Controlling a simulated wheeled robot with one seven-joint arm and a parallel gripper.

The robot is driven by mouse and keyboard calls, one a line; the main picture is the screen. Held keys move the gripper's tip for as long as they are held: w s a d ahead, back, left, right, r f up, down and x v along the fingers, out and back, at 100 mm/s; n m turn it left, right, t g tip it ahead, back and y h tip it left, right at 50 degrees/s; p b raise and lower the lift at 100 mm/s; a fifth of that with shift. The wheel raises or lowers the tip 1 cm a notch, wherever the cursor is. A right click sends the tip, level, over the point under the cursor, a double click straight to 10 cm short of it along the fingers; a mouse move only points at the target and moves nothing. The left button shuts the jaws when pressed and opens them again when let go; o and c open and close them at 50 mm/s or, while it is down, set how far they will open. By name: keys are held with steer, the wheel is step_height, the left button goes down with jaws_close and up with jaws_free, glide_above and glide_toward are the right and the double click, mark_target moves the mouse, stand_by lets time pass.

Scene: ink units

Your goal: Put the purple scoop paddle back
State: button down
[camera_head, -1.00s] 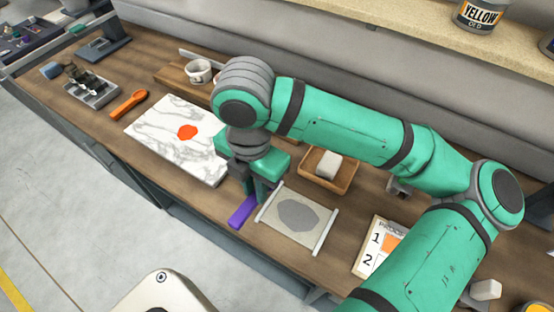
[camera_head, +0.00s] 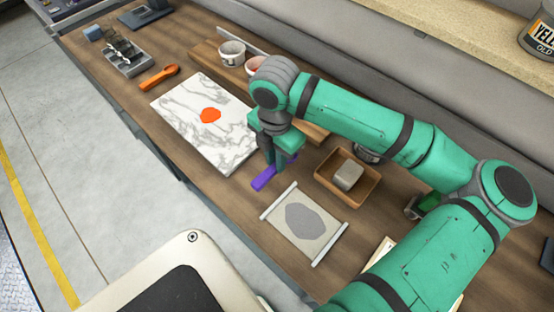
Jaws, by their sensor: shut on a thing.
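The purple scoop paddle (camera_head: 264,179) shows as a short purple length at the lower end of my gripper (camera_head: 275,166). My gripper points down and is shut on the paddle, between the marble slab and the scroll-like sheet. The rest of the paddle is hidden behind the fingers. I cannot tell whether the paddle touches the table. An orange scoop paddle (camera_head: 159,77) lies on the table to the left, between the marble slab (camera_head: 184,131) and a grey tray (camera_head: 128,65). The slab bears an orange blob of ink (camera_head: 211,115).
A wooden box (camera_head: 325,188) with a grey block (camera_head: 348,175) stands right of my gripper. The sheet (camera_head: 283,225) with a grey patch lies in front. Cups (camera_head: 232,52) stand on a wooden rack behind the slab. Bare table (camera_head: 237,189) shows between slab and sheet.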

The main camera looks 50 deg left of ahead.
steer(key=shift+w+a+f, duration=0.25)
steer(key=shift+a+f, duration=0.05)
steer(key=shift+f, duration=0.15)
steer(key=f, duration=0.3)
steer(key=shift+w+a, duration=0.15)
steer(key=shift+w, duration=0.2)
steer(key=shift+s+f, duration=0.1)
steer(key=shift+f, duration=0.2)
steer(key=shift+s, duration=0.15)
steer(key=c, duration=1.6)
jaws_free()
step_height(320, 180, up, 12)
steer(key=shift+r, duration=0.1)
